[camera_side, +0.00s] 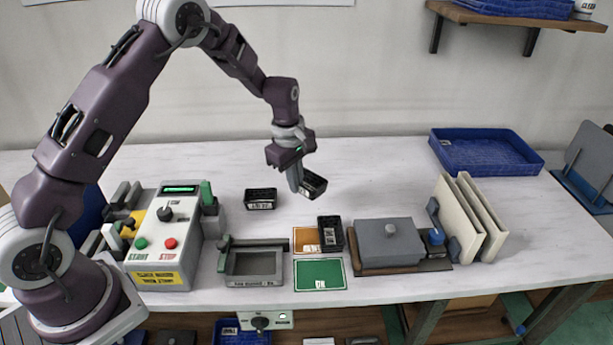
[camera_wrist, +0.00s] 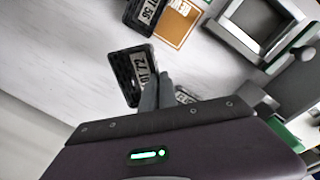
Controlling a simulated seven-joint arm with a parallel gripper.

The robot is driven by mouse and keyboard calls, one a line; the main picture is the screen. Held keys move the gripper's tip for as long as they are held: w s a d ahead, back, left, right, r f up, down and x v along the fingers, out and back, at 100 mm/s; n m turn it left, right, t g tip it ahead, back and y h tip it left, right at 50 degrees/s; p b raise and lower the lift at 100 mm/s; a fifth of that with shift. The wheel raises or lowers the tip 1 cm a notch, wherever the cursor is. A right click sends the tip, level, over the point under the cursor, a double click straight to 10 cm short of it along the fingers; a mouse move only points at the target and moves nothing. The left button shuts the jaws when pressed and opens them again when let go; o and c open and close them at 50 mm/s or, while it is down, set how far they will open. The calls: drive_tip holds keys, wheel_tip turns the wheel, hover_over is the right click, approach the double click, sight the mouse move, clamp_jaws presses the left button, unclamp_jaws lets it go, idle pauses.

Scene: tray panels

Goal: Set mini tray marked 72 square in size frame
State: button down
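The black mini tray marked 72 (camera_side: 314,184) is tilted in the air at my gripper (camera_side: 297,186), above the white table. In the wrist view its label reading 72 faces the camera, and the tray (camera_wrist: 130,78) sits against the fingers (camera_wrist: 155,92). The fingers look closed on its edge; the far finger's contact is hidden. The size frame (camera_side: 254,284), a grey rectangular frame with a raised handle at its left, lies on the table below and left of my gripper. It also shows in the wrist view (camera_wrist: 232,36), with nothing inside it.
One black tray (camera_side: 261,199) sits behind the size frame. Another (camera_side: 330,234) stands beside an orange card (camera_side: 304,236), above a green OK card (camera_side: 320,275). A control box (camera_side: 163,245) is left; a grey lidded block (camera_side: 390,245) and upright cream panels (camera_side: 465,220) are right.

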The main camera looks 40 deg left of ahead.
drive_tip(key=s+d+f+m+g+h, duration=0.1)
drive_tip(key=s+d+m, duration=0.1)
drive_tip(key=s+m, duration=0.85)
drive_tip(key=s+d+m+g, duration=0.1)
drive_tip(key=s+m, duration=0.4)
drive_tip(key=m, duration=1.1)
drive_tip(key=shift+w+f, duration=0.15)
drive_tip(key=shift+f, duration=3.2)
drive_tip(key=c, duration=1.6)
unclamp_jaws()
drive_tip(key=shift+c, duration=1.1)
drive_tip(key=shift+r, duration=0.4)
wheel_tip(320, 180, up, 6)
drive_tip(key=shift+r, duration=0.15)
